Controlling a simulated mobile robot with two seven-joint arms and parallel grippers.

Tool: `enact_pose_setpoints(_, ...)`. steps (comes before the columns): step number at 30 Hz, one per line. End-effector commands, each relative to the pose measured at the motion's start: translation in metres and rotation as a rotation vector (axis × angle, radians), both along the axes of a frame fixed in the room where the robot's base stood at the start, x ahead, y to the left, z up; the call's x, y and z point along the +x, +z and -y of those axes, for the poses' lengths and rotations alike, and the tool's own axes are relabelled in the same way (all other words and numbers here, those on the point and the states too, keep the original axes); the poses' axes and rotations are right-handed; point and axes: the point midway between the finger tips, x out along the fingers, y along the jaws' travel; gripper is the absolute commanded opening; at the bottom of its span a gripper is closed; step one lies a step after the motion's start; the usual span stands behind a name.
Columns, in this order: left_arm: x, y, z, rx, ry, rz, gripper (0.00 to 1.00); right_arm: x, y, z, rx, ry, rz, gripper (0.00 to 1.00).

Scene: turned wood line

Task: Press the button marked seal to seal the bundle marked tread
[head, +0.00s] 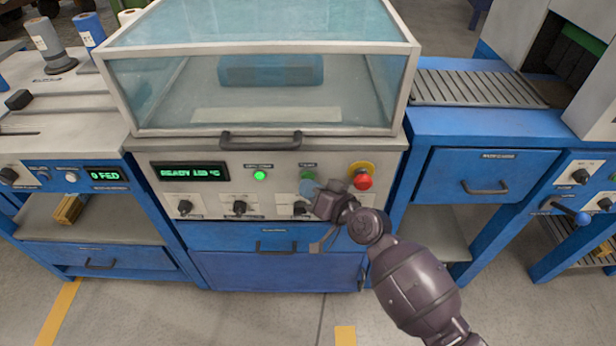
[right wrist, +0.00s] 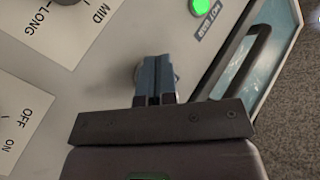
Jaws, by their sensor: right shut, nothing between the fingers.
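The sealing machine (head: 280,150) stands in the middle of the head view with its clear lid down. A blue bundle (head: 270,70) lies under the lid; no tread mark is legible on it. My right gripper (head: 309,187) is shut and empty, its tips at the control panel below a small label too small to read. My left gripper is not in view.
A lit green lamp (head: 260,175) and a red knob on a yellow base (head: 362,180) flank the gripper. The display (head: 189,172) reads ready. Black selector knobs (head: 240,207) sit lower. The lid handle (head: 261,140) juts out above. A slatted conveyor (head: 475,88) stands right.

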Motion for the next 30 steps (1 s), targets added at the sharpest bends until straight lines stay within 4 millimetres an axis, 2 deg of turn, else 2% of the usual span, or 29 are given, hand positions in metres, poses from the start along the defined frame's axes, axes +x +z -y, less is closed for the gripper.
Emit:
enact_pose_setpoints(16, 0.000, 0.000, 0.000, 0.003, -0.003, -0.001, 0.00, 0.001, 0.000, 0.000, 0.001, -0.001, 0.001, 0.00)
enact_pose_setpoints(30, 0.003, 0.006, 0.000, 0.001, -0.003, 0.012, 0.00, -0.014, 0.001, 0.000, 0.000, 0.000, 0.001, 0.00)
